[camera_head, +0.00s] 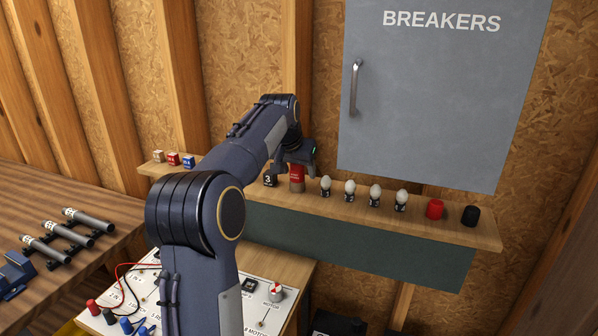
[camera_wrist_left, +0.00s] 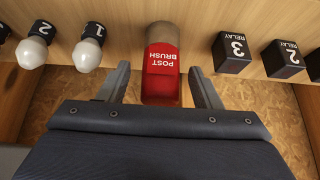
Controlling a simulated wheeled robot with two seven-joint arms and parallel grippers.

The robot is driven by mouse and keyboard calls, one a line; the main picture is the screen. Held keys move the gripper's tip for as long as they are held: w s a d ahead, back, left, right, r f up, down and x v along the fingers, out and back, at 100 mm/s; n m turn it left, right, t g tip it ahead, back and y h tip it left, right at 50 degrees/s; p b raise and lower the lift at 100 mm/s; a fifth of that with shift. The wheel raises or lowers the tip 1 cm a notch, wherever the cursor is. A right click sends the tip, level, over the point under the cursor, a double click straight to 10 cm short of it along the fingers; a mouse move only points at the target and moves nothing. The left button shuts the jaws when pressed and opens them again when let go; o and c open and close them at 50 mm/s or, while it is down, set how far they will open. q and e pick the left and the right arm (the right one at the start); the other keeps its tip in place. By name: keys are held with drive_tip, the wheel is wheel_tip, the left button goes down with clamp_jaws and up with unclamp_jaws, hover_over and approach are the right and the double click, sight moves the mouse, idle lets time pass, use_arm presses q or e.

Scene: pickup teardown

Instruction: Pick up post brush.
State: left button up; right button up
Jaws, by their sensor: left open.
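The post brush (camera_head: 297,182) stands upright on the wall shelf, its red upper part showing above a tan lower part. In the left wrist view the post brush (camera_wrist_left: 161,72) is centred, with its white label readable upside down. My left gripper (camera_head: 299,158) is at the brush from above. In the wrist view its open fingers (camera_wrist_left: 160,88) lie one on each side of the brush, with gaps visible on both sides. My arm covers part of the shelf to the left of the brush. My right gripper is not in view.
Relay block 3 (camera_head: 270,180) stands close left of the brush. Several bulbs (camera_head: 326,186), a red cylinder (camera_head: 435,209) and a black cylinder (camera_head: 470,215) line the shelf (camera_head: 487,234) to the right. The breaker cabinet (camera_head: 440,110) hangs above. A labelled panel (camera_head: 255,312) lies below.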

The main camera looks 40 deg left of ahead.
use_arm(q)
drive_tip(key=shift+x, duration=0.95)
drive_tip(key=shift+c, duration=0.2)
drive_tip(key=c, duration=1.1)
drive_tip(key=shift+o, duration=0.2)
drive_tip(key=shift+r, duration=0.1)
drive_tip(key=shift+r, duration=0.25)
wheel_tip(320, 180, up, 2)
drive_tip(key=shift+r, duration=0.15)
drive_tip(key=s+d+r+b, duration=0.3)
drive_tip(key=s+d+r, duration=0.6)
drive_tip(key=s+r, duration=0.1)
drive_tip(key=shift+s, duration=0.35)
